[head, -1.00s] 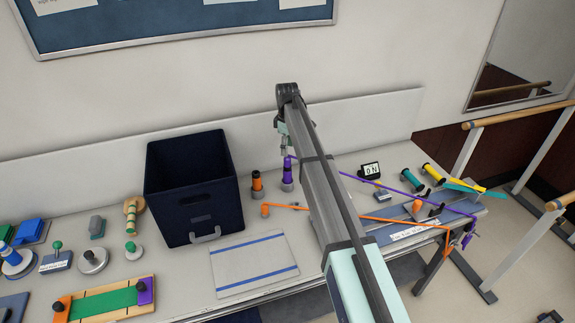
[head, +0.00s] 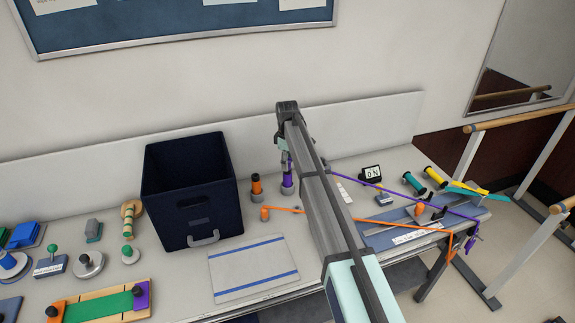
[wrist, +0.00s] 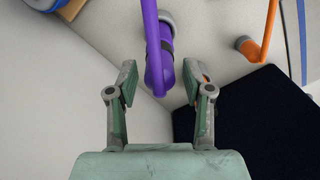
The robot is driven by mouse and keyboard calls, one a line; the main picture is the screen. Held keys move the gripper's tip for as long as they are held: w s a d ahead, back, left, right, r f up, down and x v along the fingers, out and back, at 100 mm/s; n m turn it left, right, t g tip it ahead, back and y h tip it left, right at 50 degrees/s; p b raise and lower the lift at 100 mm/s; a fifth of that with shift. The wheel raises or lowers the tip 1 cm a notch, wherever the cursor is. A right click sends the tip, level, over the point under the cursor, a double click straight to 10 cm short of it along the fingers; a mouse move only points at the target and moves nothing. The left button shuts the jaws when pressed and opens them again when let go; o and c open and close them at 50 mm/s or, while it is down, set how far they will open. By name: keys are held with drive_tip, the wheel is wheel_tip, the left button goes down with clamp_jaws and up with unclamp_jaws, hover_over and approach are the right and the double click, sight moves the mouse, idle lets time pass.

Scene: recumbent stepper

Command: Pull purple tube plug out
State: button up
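The purple tube plug (head: 288,182) stands upright in a grey socket on the table, partly behind my arm in the head view. In the wrist view the purple plug (wrist: 158,68) has a dark band, and a purple tube (wrist: 150,20) runs from it toward the top edge. My gripper (wrist: 160,82) is open, with one finger on each side of the plug's near end and visible gaps to both. In the head view my gripper (head: 285,150) is above the plug, and its fingers are mostly hidden.
An orange plug (head: 257,188) stands just left of the purple one. A dark open bin (head: 190,200) stands further left. An orange tube end (head: 264,213) is in front. The purple and orange tubes stretch right across the table. A white wall panel is close behind.

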clamp_jaws()
drive_tip(key=shift+r+p, duration=0.55)
drive_tip(key=shift+r, duration=0.65)
idle(0.8)
drive_tip(key=shift+r+p, duration=0.6)
drive_tip(key=shift+r, duration=0.75)
drive_tip(key=shift+r+p, duration=0.65)
drive_tip(key=shift+r, duration=0.85)
